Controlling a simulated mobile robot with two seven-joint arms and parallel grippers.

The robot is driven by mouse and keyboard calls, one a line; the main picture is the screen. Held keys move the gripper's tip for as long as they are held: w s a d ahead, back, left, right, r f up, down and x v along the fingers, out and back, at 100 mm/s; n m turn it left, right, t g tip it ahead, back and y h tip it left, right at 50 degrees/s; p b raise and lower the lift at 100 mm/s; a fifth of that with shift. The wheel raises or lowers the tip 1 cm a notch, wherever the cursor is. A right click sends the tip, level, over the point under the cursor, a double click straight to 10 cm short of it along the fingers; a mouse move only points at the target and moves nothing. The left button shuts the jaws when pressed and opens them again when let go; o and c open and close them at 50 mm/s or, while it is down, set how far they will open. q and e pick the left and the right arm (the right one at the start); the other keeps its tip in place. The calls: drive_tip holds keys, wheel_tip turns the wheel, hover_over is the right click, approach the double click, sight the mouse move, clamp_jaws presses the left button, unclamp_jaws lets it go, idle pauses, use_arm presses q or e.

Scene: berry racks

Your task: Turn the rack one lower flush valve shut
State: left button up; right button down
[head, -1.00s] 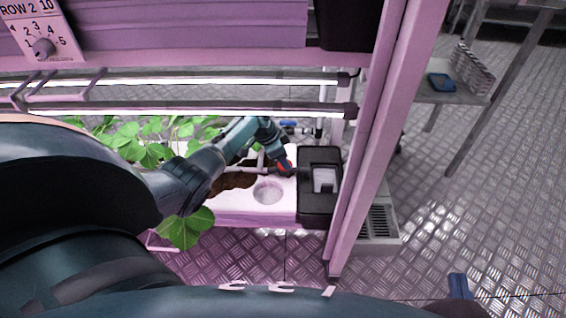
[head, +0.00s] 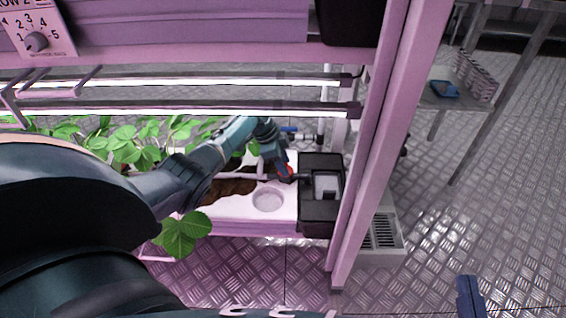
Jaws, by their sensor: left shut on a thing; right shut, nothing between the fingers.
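My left gripper (head: 283,174) is down at the right end of the lower planting trough (head: 235,212), beside a black box. It is shut on a small red part (head: 288,170), which looks like the handle of the flush valve. The fingers hide most of the valve, so I cannot tell which way its handle points. My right gripper (head: 469,292) is at the bottom right of the head view, over the floor, shut and empty.
The black box (head: 320,215) stands between the trough and the pink rack post (head: 385,130). A blue-handled fitting (head: 289,130) is behind my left gripper. Two light bars (head: 200,108) cross above the plants (head: 130,140).

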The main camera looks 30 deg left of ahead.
use_arm(q)
drive_tip(key=o, duration=1)
drive_tip(key=shift+r, duration=0.1)
drive_tip(key=p+v, duration=0.2)
drive_tip(key=v, duration=0.1)
drive_tip(key=shift+s+a+r, duration=0.15)
drive_tip(key=shift+s+a, duration=0.05)
drive_tip(key=shift+a, duration=0.1)
drive_tip(key=s+a, duration=0.2)
drive_tip(key=a, duration=0.1)
drive_tip(key=s+a+p, duration=0.1)
drive_tip(key=s+a, duration=0.1)
drive_tip(key=a, duration=0.1)
drive_tip(key=s+a, duration=0.1)
drive_tip(key=a, duration=0.2)
drive_tip(key=shift+s+a+f, duration=0.25)
drive_tip(key=shift+s+a, duration=0.15)
